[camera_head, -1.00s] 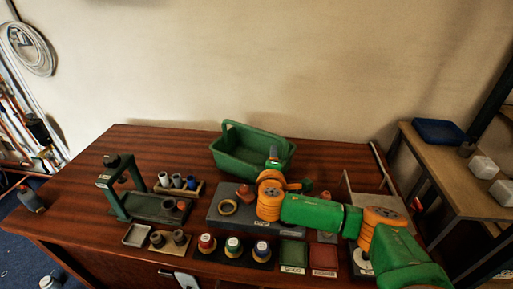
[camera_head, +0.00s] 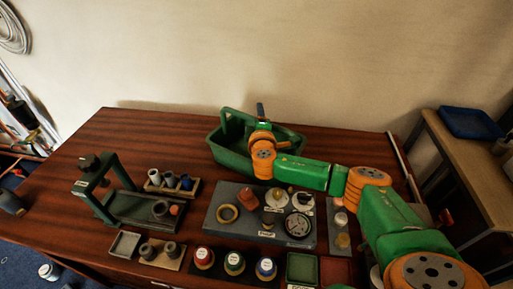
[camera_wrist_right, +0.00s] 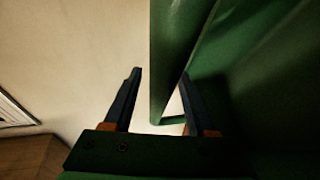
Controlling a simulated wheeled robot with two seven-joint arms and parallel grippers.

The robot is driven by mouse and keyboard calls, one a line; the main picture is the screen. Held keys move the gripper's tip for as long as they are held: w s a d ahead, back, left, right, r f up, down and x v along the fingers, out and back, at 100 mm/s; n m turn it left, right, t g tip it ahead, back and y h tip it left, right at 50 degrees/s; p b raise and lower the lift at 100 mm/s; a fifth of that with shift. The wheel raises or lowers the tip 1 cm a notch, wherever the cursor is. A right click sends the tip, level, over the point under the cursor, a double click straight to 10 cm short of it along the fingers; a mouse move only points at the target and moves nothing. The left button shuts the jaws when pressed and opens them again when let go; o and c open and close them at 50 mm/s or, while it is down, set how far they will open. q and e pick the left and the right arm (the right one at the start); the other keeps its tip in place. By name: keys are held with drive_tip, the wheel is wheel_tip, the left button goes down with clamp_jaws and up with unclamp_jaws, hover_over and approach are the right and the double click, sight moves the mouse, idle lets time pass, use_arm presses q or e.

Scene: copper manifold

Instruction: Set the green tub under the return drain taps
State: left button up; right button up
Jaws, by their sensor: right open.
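The green tub (camera_head: 228,158) stands on the back of the wooden table, with its arched handle (camera_head: 250,116) raised. My right gripper (camera_head: 261,109) is at the tub's top, beside the handle, and partly hides the tub's interior. In the right wrist view the gripper (camera_wrist_right: 161,75) is open. A green bar of the tub (camera_wrist_right: 165,65) runs between its two fingers, nearer the right finger in the picture. I cannot tell whether they touch. My left gripper is not in view. No drain taps can be made out.
A grey board (camera_head: 220,232) with rings and small parts lies in front of the tub. A green stand (camera_head: 105,205) is to the left. Labelled spools (camera_head: 234,262) line the front. A side shelf (camera_head: 455,160) holds a blue tray (camera_head: 469,123). The table's back left is clear.

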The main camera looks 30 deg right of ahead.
drive_tip(key=shift+w+d, duration=0.1)
drive_tip(key=shift+w, duration=0.15)
drive_tip(key=shift+s, duration=0.1)
clamp_jaws()
idle(1.2)
